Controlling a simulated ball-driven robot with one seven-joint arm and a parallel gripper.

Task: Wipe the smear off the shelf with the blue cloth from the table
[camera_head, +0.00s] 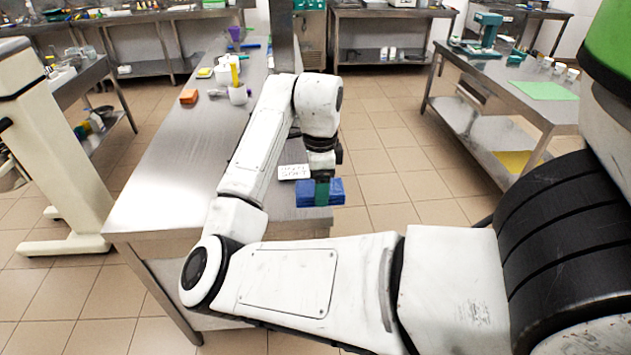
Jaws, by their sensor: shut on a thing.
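My gripper (322,189) is shut on the blue cloth (337,192), at the right edge of the near steel table (170,200). The cloth looks folded and shows on both sides of the green fingers. I cannot tell whether it touches the tabletop. A flat yellow patch (514,161) lies on the lower shelf (470,125) of the right-hand table; I cannot tell whether it is the smear. My own arm hides part of the near table.
A small printed card (293,172) lies beside the gripper. An orange block (188,96) and white cups (237,95) stand farther back on the near table. The right-hand table (500,85) carries a green mat (544,90). Tiled floor (400,180) lies open between the tables.

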